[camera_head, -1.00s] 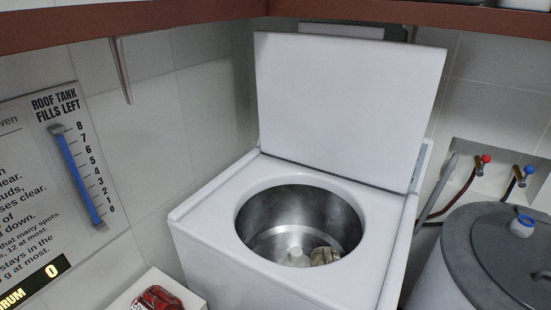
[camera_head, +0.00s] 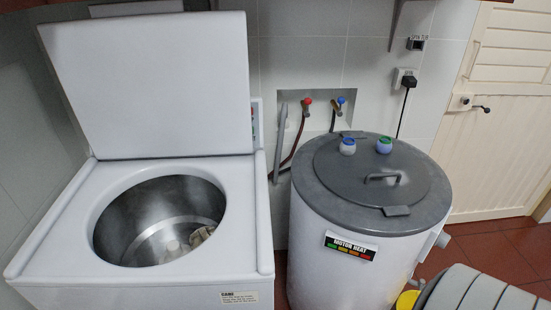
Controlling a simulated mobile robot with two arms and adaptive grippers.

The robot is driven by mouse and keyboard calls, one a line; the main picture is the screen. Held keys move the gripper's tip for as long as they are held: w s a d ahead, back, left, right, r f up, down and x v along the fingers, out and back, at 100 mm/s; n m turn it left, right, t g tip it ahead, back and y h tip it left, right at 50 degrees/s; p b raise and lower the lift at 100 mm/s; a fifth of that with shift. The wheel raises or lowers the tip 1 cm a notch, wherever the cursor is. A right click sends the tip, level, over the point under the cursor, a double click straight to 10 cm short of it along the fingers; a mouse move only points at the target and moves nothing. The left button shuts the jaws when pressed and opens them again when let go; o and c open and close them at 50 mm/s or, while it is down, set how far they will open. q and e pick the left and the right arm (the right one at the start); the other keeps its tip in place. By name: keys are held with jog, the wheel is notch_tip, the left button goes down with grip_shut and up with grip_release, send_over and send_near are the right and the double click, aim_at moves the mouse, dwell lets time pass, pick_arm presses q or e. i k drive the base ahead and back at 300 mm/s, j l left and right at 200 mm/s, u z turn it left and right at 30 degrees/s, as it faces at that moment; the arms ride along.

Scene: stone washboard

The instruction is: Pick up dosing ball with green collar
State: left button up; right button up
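The dosing ball with green collar (camera_head: 384,145) sits on the grey lid of the spin tub (camera_head: 335,262), near the lid's back edge. A similar ball with a blue collar (camera_head: 348,146) stands to its left on the same lid, apart from it. Both balls are pale and small in the view. Neither of my grippers shows in the head view.
The white washing machine (camera_head: 240,210) stands at left with its lid (camera_head: 150,85) raised and something pale inside its drum. The tub lid has a raised handle (camera_head: 383,177). Red and blue taps (camera_head: 307,103) are on the wall behind. A grey ridged object (camera_head: 470,292) and a yellow item (camera_head: 407,299) are at lower right.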

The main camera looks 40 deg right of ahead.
aim_at(384, 146)
jog(key=z, duration=1.75)
